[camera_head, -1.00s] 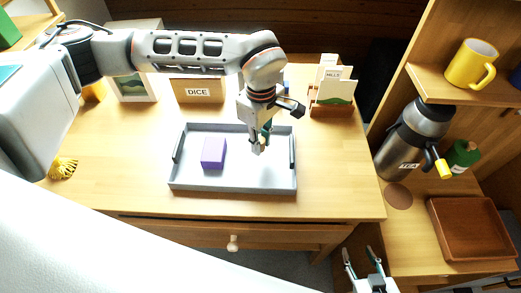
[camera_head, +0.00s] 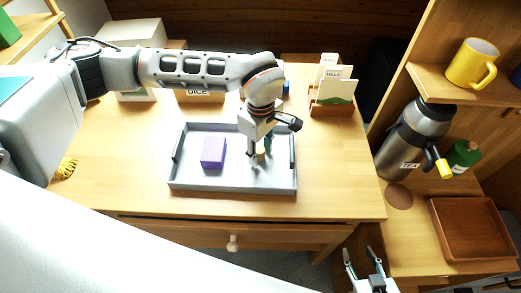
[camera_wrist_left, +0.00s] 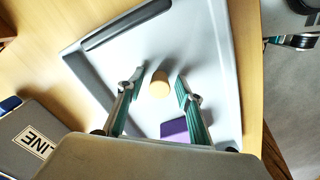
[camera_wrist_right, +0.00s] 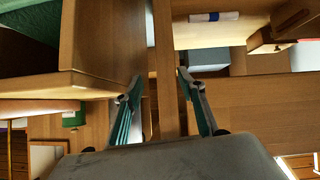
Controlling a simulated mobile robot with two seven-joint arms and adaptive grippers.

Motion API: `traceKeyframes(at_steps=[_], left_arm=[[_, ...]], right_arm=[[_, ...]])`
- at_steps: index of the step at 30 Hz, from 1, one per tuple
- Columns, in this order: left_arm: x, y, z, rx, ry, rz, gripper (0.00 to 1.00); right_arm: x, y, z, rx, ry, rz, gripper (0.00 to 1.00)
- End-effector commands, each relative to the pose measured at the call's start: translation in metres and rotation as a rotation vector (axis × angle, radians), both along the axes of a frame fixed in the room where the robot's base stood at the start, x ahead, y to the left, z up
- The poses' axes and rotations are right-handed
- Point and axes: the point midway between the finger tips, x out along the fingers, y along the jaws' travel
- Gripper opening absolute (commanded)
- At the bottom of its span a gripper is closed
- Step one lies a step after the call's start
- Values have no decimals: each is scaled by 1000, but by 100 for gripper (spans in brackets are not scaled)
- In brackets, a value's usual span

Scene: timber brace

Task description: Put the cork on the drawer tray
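The cork (camera_wrist_left: 159,84) is a small light-brown cylinder on the grey drawer tray (camera_wrist_left: 112,66). In the head view the cork (camera_head: 261,153) shows small in the right half of the tray (camera_head: 225,187), partly hidden by my fingers. My left gripper (camera_head: 260,156) is open, low over the tray. In the left wrist view the cork sits between its fingers (camera_wrist_left: 160,82) with a gap on both sides. My right gripper (camera_head: 361,255) is open and empty at the bottom of the head view, away from the tray. It also shows in the right wrist view (camera_wrist_right: 157,84).
A purple block (camera_head: 214,152) lies in the tray left of the cork. A DICE box (camera_head: 199,97) and a card holder (camera_head: 332,107) stand behind. A TEA flask (camera_head: 408,140) and a brown tray (camera_head: 472,228) are at right. The tabletop around the tray is mostly clear.

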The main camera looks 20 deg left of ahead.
Motion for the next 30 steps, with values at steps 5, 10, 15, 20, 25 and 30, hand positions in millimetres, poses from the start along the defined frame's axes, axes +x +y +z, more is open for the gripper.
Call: traceKeyframes(at_steps=[5, 10, 15, 20, 25, 30], left_arm=[[0, 0, 3, 0, -1, 0, 36], [1, 0, 24, -1, -5, -2, 36], [1, 0, 59, 0, -6, -1, 36], [1, 0, 90, 0, -5, 0, 36], [1, 0, 113, 0, -2, 0, 36], [0, 0, 122, 0, 0, -1, 36]], right_arm=[[1, 0, 2, 0, -1, 0, 40], [1, 0, 2, 0, -1, 0, 40], [1, 0, 3, 0, -1, 0, 40], [1, 0, 3, 0, -1, 0, 40], [1, 0, 3, 0, -1, 0, 40], [1, 0, 4, 1, -2, 0, 40]])
